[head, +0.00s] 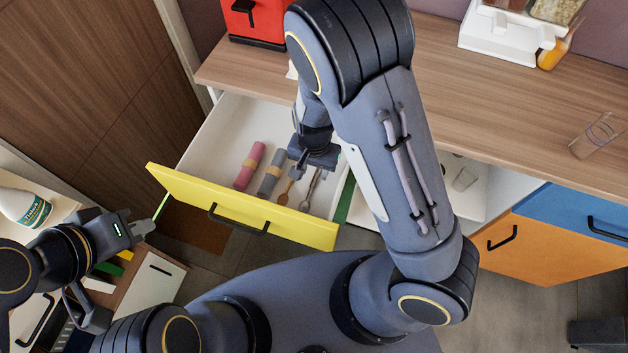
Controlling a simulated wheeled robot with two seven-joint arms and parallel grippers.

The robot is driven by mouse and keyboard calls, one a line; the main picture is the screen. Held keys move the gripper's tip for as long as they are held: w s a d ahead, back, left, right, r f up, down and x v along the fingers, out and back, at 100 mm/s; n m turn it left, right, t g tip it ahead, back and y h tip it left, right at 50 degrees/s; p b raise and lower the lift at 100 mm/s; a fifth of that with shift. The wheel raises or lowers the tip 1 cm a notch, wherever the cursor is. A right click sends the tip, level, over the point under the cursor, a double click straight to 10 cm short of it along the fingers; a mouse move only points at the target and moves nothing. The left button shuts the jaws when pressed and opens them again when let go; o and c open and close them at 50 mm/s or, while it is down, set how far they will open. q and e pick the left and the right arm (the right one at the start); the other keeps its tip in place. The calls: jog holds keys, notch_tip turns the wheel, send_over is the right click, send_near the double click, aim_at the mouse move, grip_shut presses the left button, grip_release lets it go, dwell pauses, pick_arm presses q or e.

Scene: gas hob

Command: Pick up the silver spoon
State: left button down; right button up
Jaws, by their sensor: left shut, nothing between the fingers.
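The silver spoon (311,189) lies in the open yellow-fronted drawer (190,190), toward its right side. A wooden spoon (286,187) lies just left of it. My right gripper (306,171) reaches down into the drawer over the upper ends of the two spoons. Its fingers are small and partly hidden by its own body, so I cannot tell whether they are open or touch the silver spoon. My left gripper (148,226) is shut and empty, outside the drawer at its left front corner.
A pink rolled item (250,166) and a grey one (271,174) lie left of the spoons. The yellow front has a black handle (238,222). The wooden countertop (450,90) overhangs the drawer's back.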

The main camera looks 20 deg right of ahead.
aim_at(313, 183)
jog(key=f, duration=0.6)
jog(key=shift+w+a+f, duration=0.1)
jog(key=shift+w+f, duration=0.15)
grip_shut()
